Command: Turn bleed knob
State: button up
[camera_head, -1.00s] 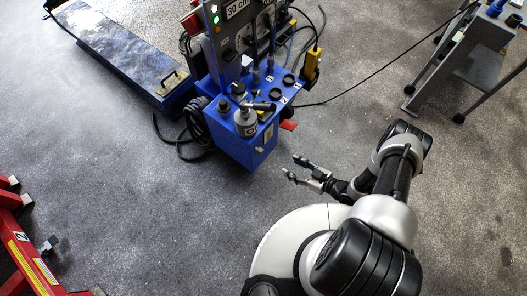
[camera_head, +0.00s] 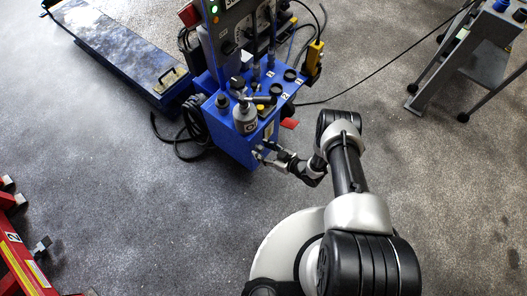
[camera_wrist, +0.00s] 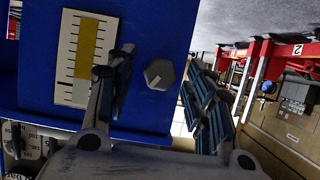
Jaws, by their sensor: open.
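The bleed knob, a grey hexagonal knob with a white mark (camera_wrist: 159,74), sits on the blue face of the pump unit, right of a sight gauge (camera_wrist: 83,57) with a yellow column. In the wrist view it shows between my two open fingers, apart from both. In the head view my gripper (camera_head: 263,151) is at the lower right side of the blue unit (camera_head: 236,147), close to it. The knob cannot be made out there. My gripper is open and holds nothing.
A grey canister (camera_head: 245,118) and a lever stand on the unit's top. A red frame (camera_head: 20,262) stands at lower left. The floor between is clear.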

jog(key=shift+a, duration=0.1)
jog(key=shift+c, duration=0.3)
jog(key=c, duration=1)
jog(key=shift+n+t+h+p, duration=0.4)
jog(key=shift+n, duration=0.5)
jog(key=shift+s+a+f+n+t+h, duration=0.1)
jog(key=shift+n+t+h, duration=0.3)
jog(key=shift+n+t, duration=0.55)
jog(key=shift+n, duration=0.25)
jog(key=o, duration=1.1)
jog(key=shift+c, duration=0.2)
